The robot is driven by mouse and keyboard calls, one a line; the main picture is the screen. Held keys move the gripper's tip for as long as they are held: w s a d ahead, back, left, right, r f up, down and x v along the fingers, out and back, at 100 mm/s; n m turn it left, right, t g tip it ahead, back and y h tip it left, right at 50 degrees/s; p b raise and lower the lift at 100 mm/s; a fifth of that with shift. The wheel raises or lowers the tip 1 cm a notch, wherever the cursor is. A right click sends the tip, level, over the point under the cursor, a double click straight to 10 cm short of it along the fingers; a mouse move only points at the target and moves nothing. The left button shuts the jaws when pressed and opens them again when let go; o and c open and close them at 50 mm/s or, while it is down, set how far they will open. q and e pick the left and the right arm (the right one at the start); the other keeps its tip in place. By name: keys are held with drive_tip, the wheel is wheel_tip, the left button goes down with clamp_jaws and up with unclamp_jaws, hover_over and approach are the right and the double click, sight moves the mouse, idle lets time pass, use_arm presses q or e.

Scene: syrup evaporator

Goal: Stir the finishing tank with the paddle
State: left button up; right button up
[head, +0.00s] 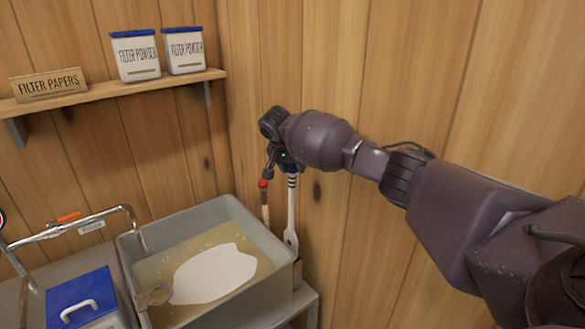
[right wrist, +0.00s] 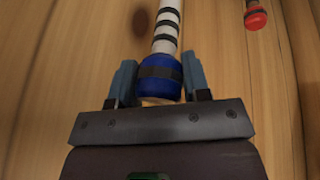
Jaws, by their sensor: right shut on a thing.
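The finishing tank (head: 285,262) is a grey open basin at the lower middle of the head view. It holds amber liquid (head: 200,243) with a white foam patch (head: 215,274). The paddle (head: 291,215) is white with black bands and a blue handle end. It stands nearly upright by the wall at the tank's right back corner. My right gripper (head: 287,165) is shut on its blue end, and the right wrist view shows this blue end (right wrist: 160,86) between the fingers (right wrist: 158,80). The paddle's lower tip is partly hidden behind the tank. My left gripper is not in view.
A red-topped tool (head: 264,198) stands just left of the paddle and also shows in the right wrist view (right wrist: 256,20). A metal spout (head: 132,215) reaches over the tank's left side. A blue-lidded box (head: 82,298) is at left. A shelf (head: 120,90) holds filter supplies.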

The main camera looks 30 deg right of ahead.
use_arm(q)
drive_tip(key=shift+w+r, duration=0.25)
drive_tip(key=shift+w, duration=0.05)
use_arm(e)
drive_tip(key=shift+r, duration=2.35)
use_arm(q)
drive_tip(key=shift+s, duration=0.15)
use_arm(e)
drive_tip(key=shift+s+f, duration=0.1)
